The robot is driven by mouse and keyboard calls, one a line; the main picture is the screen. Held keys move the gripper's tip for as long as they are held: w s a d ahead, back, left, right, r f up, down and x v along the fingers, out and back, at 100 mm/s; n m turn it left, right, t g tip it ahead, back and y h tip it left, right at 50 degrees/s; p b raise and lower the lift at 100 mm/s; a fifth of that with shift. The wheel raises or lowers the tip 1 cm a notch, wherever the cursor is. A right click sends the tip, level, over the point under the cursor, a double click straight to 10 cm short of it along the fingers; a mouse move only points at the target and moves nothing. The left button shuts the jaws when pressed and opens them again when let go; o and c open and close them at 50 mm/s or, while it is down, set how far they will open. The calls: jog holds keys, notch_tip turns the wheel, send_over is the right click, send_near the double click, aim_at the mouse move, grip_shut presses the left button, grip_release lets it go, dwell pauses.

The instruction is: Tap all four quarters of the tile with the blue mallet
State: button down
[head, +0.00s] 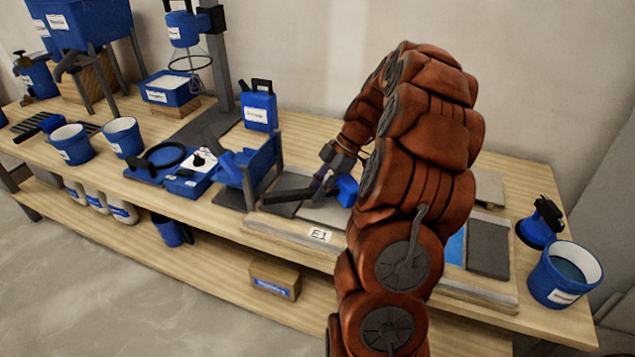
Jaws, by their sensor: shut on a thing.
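My gripper (327,181) is at the end of my orange-brown arm, low over the tiled strip on the bench. It is shut on the blue mallet (346,190), whose blue head shows just right of the fingers, partly beside my arm. A dark bar (287,196) reaches left from the fingers and looks like the mallet's handle. The light grey tile (325,212) lies below the mallet head, and my arm hides its right side. I cannot tell whether the mallet touches the tile.
A label reading E1 (320,235) is on the strip's front edge. A blue stand (262,163) rises left of my gripper. A blue bucket (565,274) and a suction-cup-like tool (541,222) stand at the right. Blue buckets (73,144) and a jug (259,106) stand left.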

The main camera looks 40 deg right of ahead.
jog(key=shift+r, duration=2.25)
jog(key=shift+f, duration=0.1)
notch_tip(320, 180, down, 5)
jog(key=b, duration=0.4)
jog(key=shift+r, duration=2.7)
